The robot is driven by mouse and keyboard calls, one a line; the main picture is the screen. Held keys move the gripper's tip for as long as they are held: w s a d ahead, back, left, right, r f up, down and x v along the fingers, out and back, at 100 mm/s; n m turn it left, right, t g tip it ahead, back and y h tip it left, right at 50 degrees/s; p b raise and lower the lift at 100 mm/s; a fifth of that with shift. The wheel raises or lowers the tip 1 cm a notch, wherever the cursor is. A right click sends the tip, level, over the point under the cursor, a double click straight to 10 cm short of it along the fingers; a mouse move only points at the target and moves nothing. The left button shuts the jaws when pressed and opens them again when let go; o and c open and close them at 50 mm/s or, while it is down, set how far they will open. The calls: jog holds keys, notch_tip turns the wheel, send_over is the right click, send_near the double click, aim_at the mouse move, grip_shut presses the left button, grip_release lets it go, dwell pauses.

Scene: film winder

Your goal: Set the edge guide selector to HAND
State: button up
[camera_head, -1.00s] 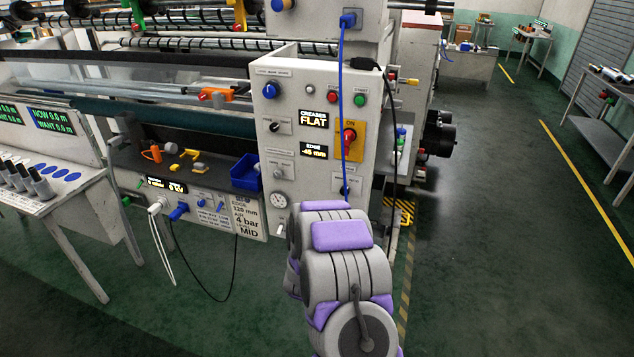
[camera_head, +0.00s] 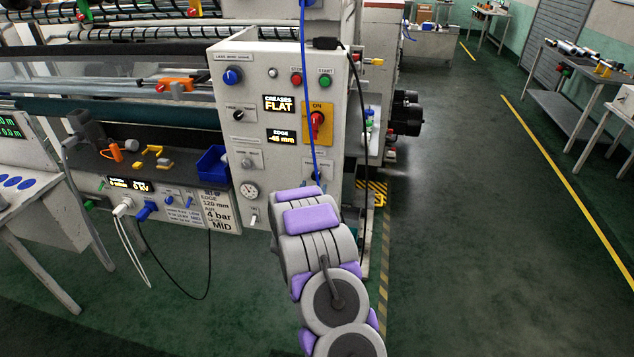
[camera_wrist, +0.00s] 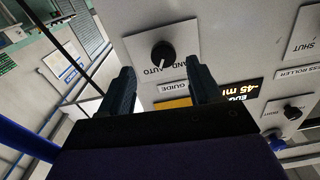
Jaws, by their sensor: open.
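In the wrist view the edge guide selector (camera_wrist: 163,54) is a round black knob on a white plate, seen upside down. The words HAND and AUTO and the title GUIDE are beside it, AUTO at its lower left and HAND at its lower right. Its pointer mark seems turned to the AUTO side, but it is small. My gripper (camera_wrist: 159,66) is open, with a dark finger to either side of the knob in the picture. Nothing is between the fingers; contact cannot be told.
The control panel (camera_head: 232,140) carries a red switch (camera_head: 317,124) on a yellow plate and an EDGE display (camera_head: 281,136) reading -45 mm. A blue cable (camera_head: 304,90) hangs down the panel front near the selector. The floor to the right is open.

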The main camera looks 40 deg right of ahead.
aim_at(316, 178)
jog(key=shift+w+d+r, duration=0.1)
jog(key=shift+w+d, duration=0.1)
jog(key=shift+w, duration=0.25)
jog(key=shift+w+d+r, duration=0.1)
jog(key=shift+w+d, duration=0.05)
jog(key=shift+w, duration=0.3)
jog(key=x, duration=0.1)
jog(key=b+x, duration=0.1)
jog(key=x, duration=0.1)
jog(key=shift+d+f, duration=0.15)
jog(key=shift+d, duration=0.25)
jog(key=shift+d+f, duration=0.1)
jog(key=shift+d, duration=0.3)
jog(key=shift+a, duration=0.75)
jog(key=shift+c, duration=1.3)
jog(key=shift+d, duration=0.35)
jog(key=c, duration=0.6)
jog(key=shift+c, duration=0.9)
